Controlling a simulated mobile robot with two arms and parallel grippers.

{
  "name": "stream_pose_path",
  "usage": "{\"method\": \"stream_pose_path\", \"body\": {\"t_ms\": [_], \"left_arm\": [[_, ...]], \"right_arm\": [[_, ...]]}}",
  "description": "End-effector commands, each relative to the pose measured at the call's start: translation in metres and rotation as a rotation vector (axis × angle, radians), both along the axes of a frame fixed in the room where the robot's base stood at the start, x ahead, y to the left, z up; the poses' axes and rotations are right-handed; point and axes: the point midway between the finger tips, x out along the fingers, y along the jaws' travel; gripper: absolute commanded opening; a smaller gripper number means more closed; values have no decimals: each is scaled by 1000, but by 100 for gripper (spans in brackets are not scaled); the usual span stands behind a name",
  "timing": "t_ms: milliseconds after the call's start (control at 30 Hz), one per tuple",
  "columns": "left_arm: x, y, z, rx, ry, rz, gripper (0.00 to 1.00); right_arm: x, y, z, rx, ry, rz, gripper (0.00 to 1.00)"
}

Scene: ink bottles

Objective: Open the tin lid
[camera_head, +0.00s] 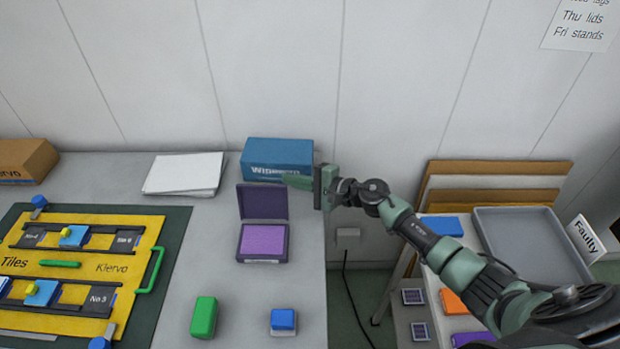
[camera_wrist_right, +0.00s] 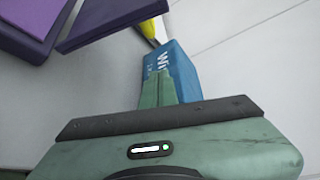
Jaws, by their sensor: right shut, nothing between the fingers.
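The dark purple tin (camera_head: 263,258) sits on the grey table with a lighter purple pad inside. Its lid (camera_head: 262,202) stands raised at the back edge, so the tin is open. The tin (camera_wrist_right: 30,28) and its lid (camera_wrist_right: 108,22) also show in part at the upper left of the right wrist view. My right gripper (camera_head: 290,182) is just right of the lid's top and in front of the blue box, apart from the lid in the wrist view. Its fingers (camera_wrist_right: 159,90) are shut and empty. My left gripper is not in view.
A blue box (camera_head: 278,160) stands behind the lid, and white paper (camera_head: 184,173) lies to its left. A green block (camera_head: 204,317) and a blue block (camera_head: 283,321) stand in front. A yellow tile board (camera_head: 125,243) is at left. A gap separates the right table with its grey tray (camera_head: 532,240).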

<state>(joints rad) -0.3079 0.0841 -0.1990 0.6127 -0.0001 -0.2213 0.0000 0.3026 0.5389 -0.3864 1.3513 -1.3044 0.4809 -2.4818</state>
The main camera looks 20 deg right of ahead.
Motion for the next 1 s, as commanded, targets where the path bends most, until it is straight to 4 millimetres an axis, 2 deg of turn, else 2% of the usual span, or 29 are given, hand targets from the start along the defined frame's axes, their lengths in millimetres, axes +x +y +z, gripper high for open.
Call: {"method": "stream_pose_path", "body": {"t_ms": [33,133,233,400,833,933,1000], "left_arm": [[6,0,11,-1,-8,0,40],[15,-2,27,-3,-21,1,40],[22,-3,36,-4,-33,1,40],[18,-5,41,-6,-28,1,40],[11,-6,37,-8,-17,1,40],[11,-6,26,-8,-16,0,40],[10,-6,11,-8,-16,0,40]], "right_arm": [[2,7,5,2,2,2,0],[-12,13,13,0,3,2,0],[-19,19,16,0,2,1,0],[-26,23,17,0,0,0,0],[-28,24,16,-1,0,1,0],[-33,25,16,-7,-8,3,0],[-36,27,14,-18,-37,2,0]]}}
